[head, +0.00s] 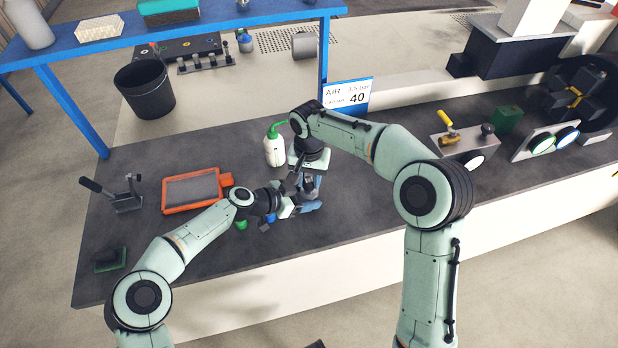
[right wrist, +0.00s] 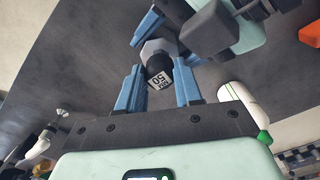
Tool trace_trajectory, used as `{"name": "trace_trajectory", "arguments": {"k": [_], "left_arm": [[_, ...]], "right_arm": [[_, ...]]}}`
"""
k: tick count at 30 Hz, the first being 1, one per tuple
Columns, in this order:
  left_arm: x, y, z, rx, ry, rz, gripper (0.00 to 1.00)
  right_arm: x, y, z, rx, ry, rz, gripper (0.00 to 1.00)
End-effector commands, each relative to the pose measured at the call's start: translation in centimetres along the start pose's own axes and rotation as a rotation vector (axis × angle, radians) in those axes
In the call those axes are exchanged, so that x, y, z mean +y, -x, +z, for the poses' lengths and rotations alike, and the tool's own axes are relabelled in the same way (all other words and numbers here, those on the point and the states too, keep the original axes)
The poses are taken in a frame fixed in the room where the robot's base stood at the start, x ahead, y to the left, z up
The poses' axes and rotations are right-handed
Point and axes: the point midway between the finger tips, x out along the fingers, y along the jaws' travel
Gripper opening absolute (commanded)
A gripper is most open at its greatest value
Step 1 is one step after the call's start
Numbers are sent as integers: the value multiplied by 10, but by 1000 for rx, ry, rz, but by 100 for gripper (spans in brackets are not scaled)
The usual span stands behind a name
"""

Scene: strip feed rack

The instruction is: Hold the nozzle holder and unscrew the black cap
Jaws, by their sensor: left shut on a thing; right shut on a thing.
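The nozzle holder (right wrist: 160,47) is a grey, faceted part in the right wrist view. In the head view my right gripper (head: 311,187) points down just above the left one, and hides most of the holder and cap.
A white bottle with a green spout (head: 275,150) stands close behind the grippers. An orange-framed tray (head: 192,190) lies to the left. Small green (head: 241,224) and blue items sit by the left gripper. A blue-framed shelf (head: 225,27) stands behind.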

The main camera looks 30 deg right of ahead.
Motion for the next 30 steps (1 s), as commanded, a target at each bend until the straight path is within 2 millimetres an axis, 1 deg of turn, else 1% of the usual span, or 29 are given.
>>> {"name": "trace_trajectory", "arguments": {"k": [13,14,15,22,30], "left_arm": [[1,-1,3,-1,1,2,33],[1,-2,3,-1,1,2,33],[1,-2,3,-1,1,3,33],[1,-2,5,-2,1,4,33],[2,-3,6,-4,2,5,33]], "right_arm": [[1,-8,2,-7,1,5,5],[2,-9,2,-8,1,6,1],[2,-10,2,-9,1,7,0],[3,-14,3,-14,0,11,0],[4,-14,3,-15,-1,12,0]]}}
